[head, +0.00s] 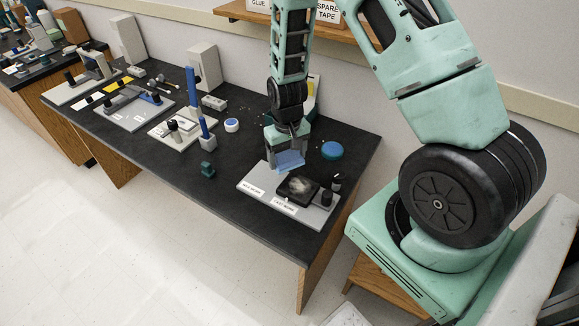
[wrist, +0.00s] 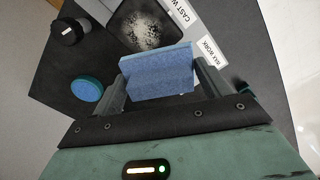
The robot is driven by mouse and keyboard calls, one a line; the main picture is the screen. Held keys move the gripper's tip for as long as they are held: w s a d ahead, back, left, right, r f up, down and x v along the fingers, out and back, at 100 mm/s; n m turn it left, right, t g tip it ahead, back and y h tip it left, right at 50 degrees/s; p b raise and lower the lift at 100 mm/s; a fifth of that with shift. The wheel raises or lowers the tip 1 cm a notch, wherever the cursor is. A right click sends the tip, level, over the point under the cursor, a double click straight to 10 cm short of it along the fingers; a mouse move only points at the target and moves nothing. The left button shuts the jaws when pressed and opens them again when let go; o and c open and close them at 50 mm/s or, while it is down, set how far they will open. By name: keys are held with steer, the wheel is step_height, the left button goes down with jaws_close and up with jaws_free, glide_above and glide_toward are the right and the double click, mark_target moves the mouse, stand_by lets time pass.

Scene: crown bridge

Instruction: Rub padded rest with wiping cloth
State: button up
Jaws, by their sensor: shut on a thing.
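The blue wiping cloth (head: 291,160) is held in my gripper (head: 288,156), whose fingers are shut on it. In the wrist view the cloth (wrist: 158,72) spans between the two fingers of my gripper (wrist: 160,82). The padded rest, a dark square pad (head: 297,190) with a pale dusty patch, lies on a light grey board (head: 258,192). The rest also shows in the wrist view (wrist: 143,30), with its lower part hidden behind the cloth. The cloth looks just behind and above the rest; I cannot tell if they touch.
A black knob-like piece (head: 327,199) stands on the board right of the rest. A teal-blue round tub (head: 332,150) sits behind it. The black tabletop (head: 235,235) is clear in front of the board.

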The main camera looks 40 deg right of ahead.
steer(key=shift+s+f+b, duration=0.1)
steer(key=shift+f+b, duration=0.15)
steer(key=shift+b, duration=0.2)
